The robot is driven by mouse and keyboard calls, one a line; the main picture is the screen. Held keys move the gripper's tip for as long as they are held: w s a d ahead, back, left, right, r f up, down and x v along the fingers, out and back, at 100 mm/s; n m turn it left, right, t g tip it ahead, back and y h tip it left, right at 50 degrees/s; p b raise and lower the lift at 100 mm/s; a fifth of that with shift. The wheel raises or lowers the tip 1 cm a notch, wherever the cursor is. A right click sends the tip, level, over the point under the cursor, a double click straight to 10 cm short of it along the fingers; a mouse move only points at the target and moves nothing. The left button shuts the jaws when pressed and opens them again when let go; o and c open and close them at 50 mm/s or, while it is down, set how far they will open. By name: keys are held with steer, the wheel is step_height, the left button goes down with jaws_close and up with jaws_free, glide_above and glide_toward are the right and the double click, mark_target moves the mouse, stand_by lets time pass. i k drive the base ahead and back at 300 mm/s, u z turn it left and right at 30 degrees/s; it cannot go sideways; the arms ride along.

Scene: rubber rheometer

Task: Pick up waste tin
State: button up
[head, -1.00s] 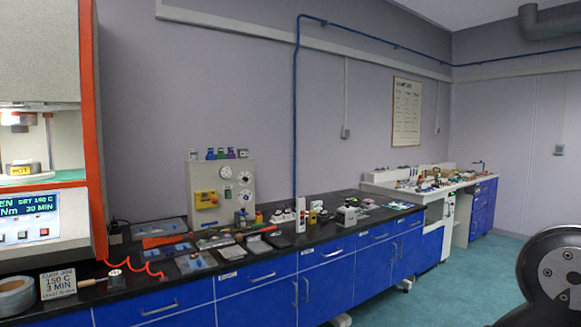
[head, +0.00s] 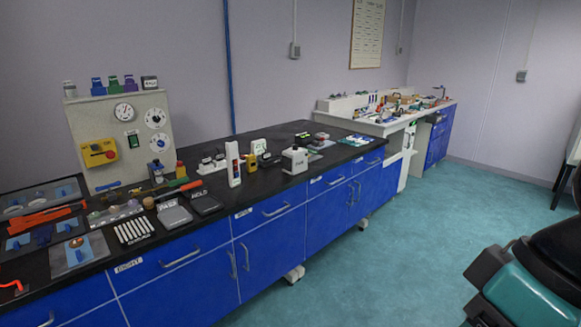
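I cannot pick out a waste tin for sure among the small items on the black bench top. A pale box with a dark knob on top (head: 295,160) stands near the bench's front edge, its label too small to read. A white upright block with coloured marks (head: 233,165) stands left of it. Part of my arm shows dark and teal at the lower right. My gripper's fingers are not in view.
The black bench (head: 262,190) has blue cabinets below. A grey panel with dials (head: 122,140), trays and dark flat pads (head: 174,215) crowd its left part. A white-topped workbench (head: 385,125) stands beyond. The teal floor (head: 400,220) in front is clear.

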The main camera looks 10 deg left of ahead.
mark_target(148, 82)
steer(key=i, duration=1.7)
steer(key=u, duration=0.65)
steer(key=i, duration=0.8)
steer(key=u, duration=1.55)
steer(key=i, duration=0.8)
steer(key=u, duration=0.8)
